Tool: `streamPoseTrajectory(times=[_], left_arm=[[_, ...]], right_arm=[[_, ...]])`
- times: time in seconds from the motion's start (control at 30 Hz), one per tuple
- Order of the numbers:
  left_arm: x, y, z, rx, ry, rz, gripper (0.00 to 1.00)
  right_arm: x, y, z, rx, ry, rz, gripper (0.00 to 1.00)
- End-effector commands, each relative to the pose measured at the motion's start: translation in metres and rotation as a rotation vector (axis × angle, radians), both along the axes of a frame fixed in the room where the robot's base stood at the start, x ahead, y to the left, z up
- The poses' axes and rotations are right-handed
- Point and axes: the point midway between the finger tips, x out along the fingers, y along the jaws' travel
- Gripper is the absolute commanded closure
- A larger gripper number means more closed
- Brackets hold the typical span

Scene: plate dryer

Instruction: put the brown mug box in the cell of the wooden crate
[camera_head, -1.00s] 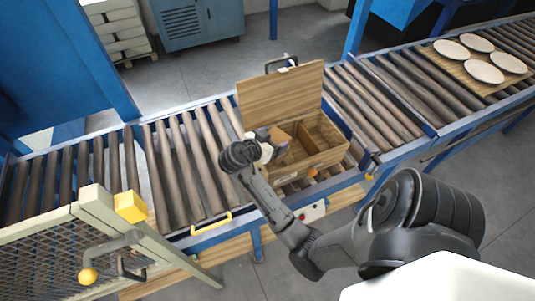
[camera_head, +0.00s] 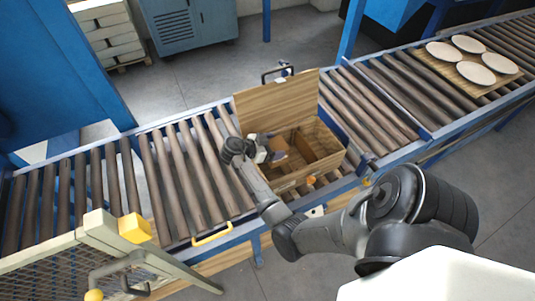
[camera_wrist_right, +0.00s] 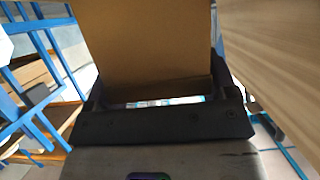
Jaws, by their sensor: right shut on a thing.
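The wooden crate (camera_head: 325,164) stands on the roller conveyor with its lid raised at the back. Brown dividers show inside it. My right gripper (camera_head: 270,151) is over the left part of the crate, shut on the brown mug box (camera_head: 279,146). The box is small in the head view, and I cannot tell how far it is below the crate's rim. In the right wrist view the mug box (camera_wrist_right: 150,40) fills the upper middle between the fingers, with a wooden panel close on the right. My left gripper is out of view.
The raised lid (camera_head: 277,100) stands behind my right gripper. Several white plates (camera_head: 475,74) lie on a wooden board on the conveyor at the upper right. A mesh guard with a yellow block (camera_head: 135,228) is at the lower left. Rollers left of the crate are bare.

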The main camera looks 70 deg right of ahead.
Motion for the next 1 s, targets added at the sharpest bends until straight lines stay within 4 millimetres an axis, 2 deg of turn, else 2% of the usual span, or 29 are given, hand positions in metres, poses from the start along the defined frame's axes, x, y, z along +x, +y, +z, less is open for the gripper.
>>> streamPoseTrajectory(times=[0.1,0.27,0.37,0.6,0.7,1.0], left_arm=[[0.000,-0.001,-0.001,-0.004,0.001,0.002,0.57],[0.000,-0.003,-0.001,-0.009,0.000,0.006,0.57],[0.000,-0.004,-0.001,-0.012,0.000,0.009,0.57],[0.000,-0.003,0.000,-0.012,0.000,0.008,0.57],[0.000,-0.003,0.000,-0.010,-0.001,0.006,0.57],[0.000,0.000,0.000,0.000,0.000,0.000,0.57]], right_arm=[[0.014,0.000,-0.007,-0.001,0.001,0.000,0.55],[0.022,0.000,-0.012,-0.002,0.000,0.001,0.55],[0.023,0.000,-0.015,0.000,0.001,0.001,0.55],[0.023,0.001,-0.045,0.001,0.002,0.001,0.55],[0.023,0.001,-0.051,0.000,0.000,0.001,0.55],[0.023,0.001,-0.053,0.000,0.000,0.001,0.55]])
